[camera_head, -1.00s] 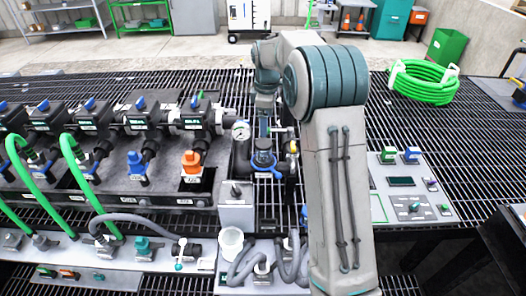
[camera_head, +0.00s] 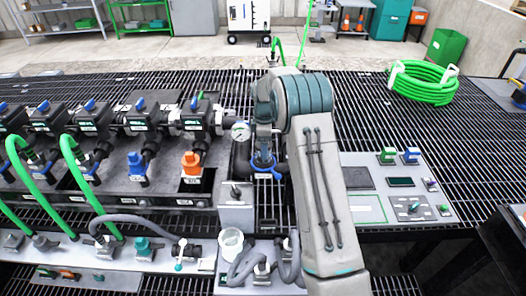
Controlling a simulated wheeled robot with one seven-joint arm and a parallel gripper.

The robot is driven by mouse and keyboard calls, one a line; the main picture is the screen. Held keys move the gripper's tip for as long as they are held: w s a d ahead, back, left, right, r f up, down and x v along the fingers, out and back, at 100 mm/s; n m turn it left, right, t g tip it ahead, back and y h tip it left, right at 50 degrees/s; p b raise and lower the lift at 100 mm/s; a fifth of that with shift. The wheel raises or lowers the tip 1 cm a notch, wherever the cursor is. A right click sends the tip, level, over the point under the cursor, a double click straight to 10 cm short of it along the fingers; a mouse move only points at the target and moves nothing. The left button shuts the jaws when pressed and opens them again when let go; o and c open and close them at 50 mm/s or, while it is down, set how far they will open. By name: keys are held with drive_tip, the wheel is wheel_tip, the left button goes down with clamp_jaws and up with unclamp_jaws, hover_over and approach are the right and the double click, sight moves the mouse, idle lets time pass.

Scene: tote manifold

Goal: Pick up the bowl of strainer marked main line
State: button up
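A dark strainer body with a blue ring (camera_head: 262,164) stands on the manifold, just right of a round pressure gauge (camera_head: 240,132). I take it for the main line strainer, but no marking on it is readable. Its bowl cannot be told apart from the body. My arm comes down over the strainer, and my gripper (camera_head: 264,150) is at its top, partly covering it. The fingers are too small and hidden to tell whether they are open or touching it.
Black valves with blue handles (camera_head: 196,103) and an orange cap (camera_head: 191,162) stand left. A grey box (camera_head: 236,205) and white cup (camera_head: 231,240) are in front. A control panel (camera_head: 412,205) lies right. Green hose coil (camera_head: 422,82) lies on the open grating behind.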

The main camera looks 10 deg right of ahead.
drive_tip(key=f, duration=0.3)
drive_tip(key=f+p, duration=0.1)
drive_tip(key=f, duration=0.1)
drive_tip(key=shift+w+a, duration=0.15)
drive_tip(key=shift+w, duration=0.1)
drive_tip(key=c, duration=1.1)
drive_tip(key=shift+c, duration=0.2)
drive_tip(key=shift+w+r, duration=0.1)
drive_tip(key=shift+r, duration=0.55)
wheel_tip(320, 180, up, 3)
drive_tip(key=shift+f+b, duration=0.15)
drive_tip(key=shift+b, duration=0.35)
drive_tip(key=s+d+r+b, duration=0.1)
drive_tip(key=s+d+r, duration=0.4)
drive_tip(key=d, duration=0.5)
wheel_tip(320, 180, up, 2)
drive_tip(key=shift+d+b, duration=0.3)
drive_tip(key=shift+s, duration=0.1)
